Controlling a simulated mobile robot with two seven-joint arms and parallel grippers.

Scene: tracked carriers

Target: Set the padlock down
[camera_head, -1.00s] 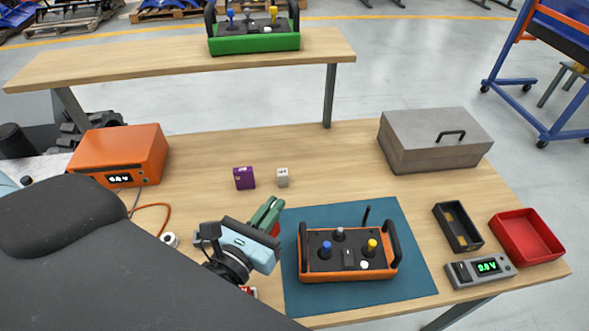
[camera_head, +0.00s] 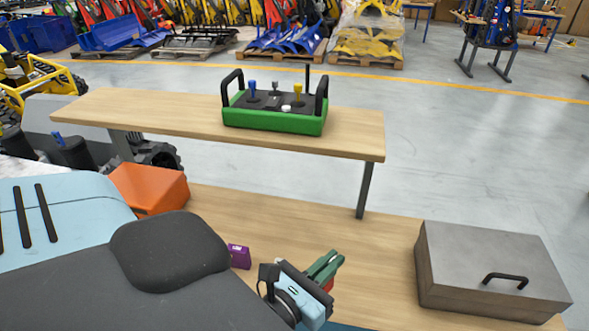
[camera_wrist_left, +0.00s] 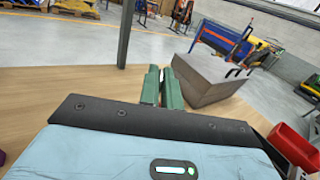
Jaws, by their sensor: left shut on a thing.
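My left gripper (camera_head: 327,268) has green fingers and reaches in from the left over the table. It is shut on a red thing (camera_head: 329,285), likely the padlock, of which only a small red part shows beside the fingers. The padlock's shape and shackle cannot be made out. My right gripper is not in view.
A grey lidded box (camera_head: 490,275) stands right of the gripper. A purple box (camera_head: 239,257) and an orange unit (camera_head: 148,189) are to the left. A raised shelf (camera_head: 350,140) bears a green controller (camera_head: 275,112). A red tray (camera_wrist_left: 292,146) shows in the wrist view.

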